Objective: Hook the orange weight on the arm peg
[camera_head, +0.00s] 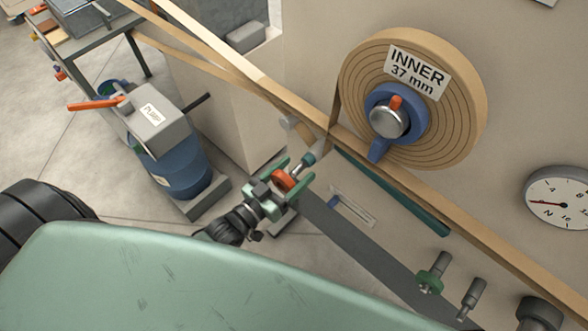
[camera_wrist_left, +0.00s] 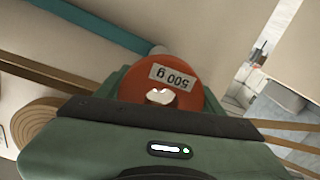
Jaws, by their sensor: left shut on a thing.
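The orange weight (camera_head: 283,179), a disc with a hole, is held in my left gripper (camera_head: 284,182). In the left wrist view the weight (camera_wrist_left: 182,99) shows its "500 g" label upside down between the jaws. A short grey peg with a teal end (camera_head: 307,159) is just beyond the weight in the head view. In the wrist view a teal arm (camera_wrist_left: 85,22) ends in a grey round tip (camera_wrist_left: 157,50) right behind the weight's edge. I cannot tell whether the weight touches the peg or is around it. My right gripper is not in view.
A tape roll marked "INNER 37 mm" (camera_head: 455,110) is on the panel, with a tan strip (camera_head: 470,240) running past it. A green weight (camera_head: 430,282) is on a lower peg beside a bare grey peg (camera_head: 472,298). A dial (camera_head: 565,198) is at right, a blue drum (camera_head: 178,170) at left.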

